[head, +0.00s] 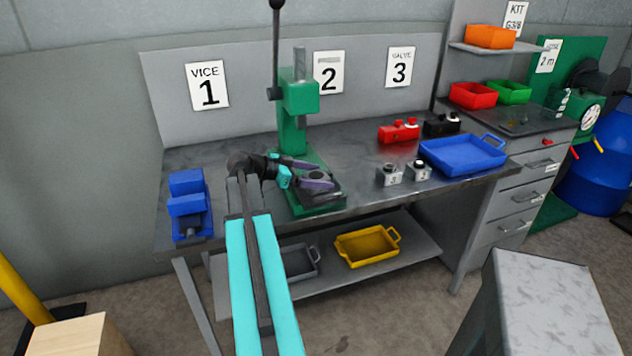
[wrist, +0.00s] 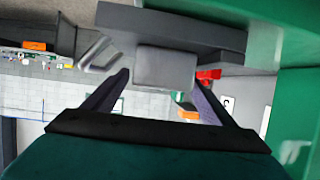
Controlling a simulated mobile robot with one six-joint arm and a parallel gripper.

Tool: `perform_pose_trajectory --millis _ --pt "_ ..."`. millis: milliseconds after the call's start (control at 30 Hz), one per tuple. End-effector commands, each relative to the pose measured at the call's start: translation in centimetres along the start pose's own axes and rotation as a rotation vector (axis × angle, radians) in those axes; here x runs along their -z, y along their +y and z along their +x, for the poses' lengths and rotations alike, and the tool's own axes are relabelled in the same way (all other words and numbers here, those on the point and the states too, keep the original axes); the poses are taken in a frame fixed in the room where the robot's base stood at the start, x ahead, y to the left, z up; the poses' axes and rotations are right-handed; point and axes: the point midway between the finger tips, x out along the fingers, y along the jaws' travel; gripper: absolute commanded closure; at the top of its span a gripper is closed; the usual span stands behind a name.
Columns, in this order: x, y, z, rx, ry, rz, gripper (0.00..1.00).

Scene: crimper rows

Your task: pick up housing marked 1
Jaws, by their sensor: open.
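Two small grey housings stand side by side on the bench at the right: a left housing (head: 389,176) and a right housing (head: 419,170). Their front marks are too small to read surely, so I cannot tell which is marked 1. My gripper (head: 308,172) is well to their left, at the green press (head: 293,110), over its base. Its purple fingers are spread, and they also show apart in the wrist view (wrist: 163,92). A grey block (wrist: 165,67) appears beyond the fingers there; I cannot tell whether it is part of the press. I see no housing between the fingers.
A red unit (head: 398,131) and a black unit (head: 441,124) stand behind the housings. A blue tray (head: 462,155) is to their right. A blue vice (head: 188,205) sits at the bench's left end. A grey pedestal (head: 545,300) stands in front at right.

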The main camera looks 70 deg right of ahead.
Motion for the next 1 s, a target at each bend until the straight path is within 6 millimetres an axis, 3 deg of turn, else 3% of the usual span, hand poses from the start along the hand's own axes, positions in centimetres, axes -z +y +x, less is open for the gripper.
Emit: perform_pose_trajectory --millis 433,833,1000 --pt "-0.04 -0.02 -0.07 0.001 0.000 0.000 0.22" --pt "-0.05 -0.02 -0.10 0.001 0.000 0.000 0.88" --pt "0.10 -0.03 -0.14 0.001 0.003 0.000 0.89"
